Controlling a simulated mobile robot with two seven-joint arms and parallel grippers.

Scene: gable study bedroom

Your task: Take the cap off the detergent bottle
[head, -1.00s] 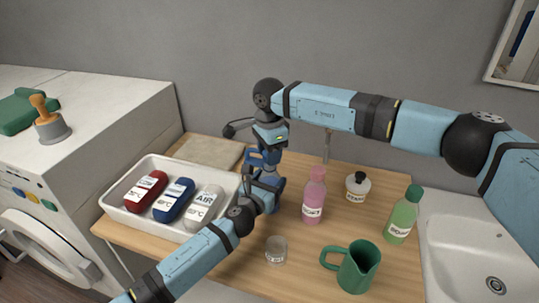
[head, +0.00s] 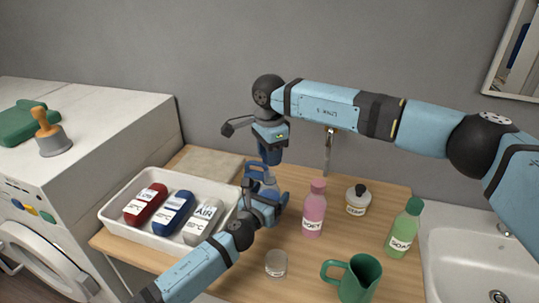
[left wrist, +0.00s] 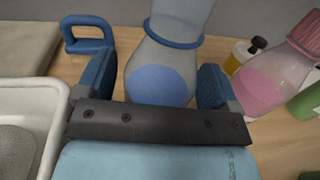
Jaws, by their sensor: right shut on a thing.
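The detergent bottle stands upright on the wooden top. In the left wrist view its clear, flaring body (left wrist: 158,57) shows blue inside and a blue ring around its narrower part. In the head view the bottle (head: 268,187) is partly hidden by my grippers. My left gripper (head: 262,207) is low at the bottle, its two blue fingers (left wrist: 155,82) open on either side, with a gap visible at the left finger. My right gripper (head: 269,158) points down from above, shut at the bottle's top on the cap, which is mostly hidden. I cannot tell whether the cap is loose.
A white tray (head: 124,233) with several bottles is at left. A sink (head: 470,245) lies beyond.

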